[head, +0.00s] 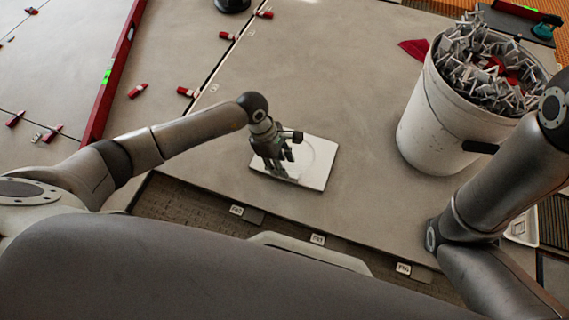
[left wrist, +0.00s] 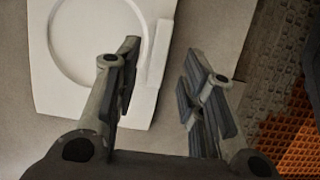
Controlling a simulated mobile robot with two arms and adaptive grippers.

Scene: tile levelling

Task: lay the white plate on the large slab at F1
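The white plate (head: 318,160) lies flat on the large grey slab (head: 330,75), close to the slab's front edge. It is roughly square, with a round recess. The left wrist view shows the plate (left wrist: 95,45) with a raised bar (left wrist: 158,55) along one side. My left gripper (head: 284,163) is over the plate's left part, fingers pointing down. Its fingers (left wrist: 162,58) are apart, one on each side of the bar in the picture, with nothing gripped. Whether they touch the plate is unclear. My right arm shows at the right; its gripper is not in view.
A white bucket (head: 430,135) full of clips stands on the slab at right. A red level (head: 107,85) lies at left, with several red wedges around. Small label tags (head: 318,239) line the front edge. The slab's middle behind the plate is clear.

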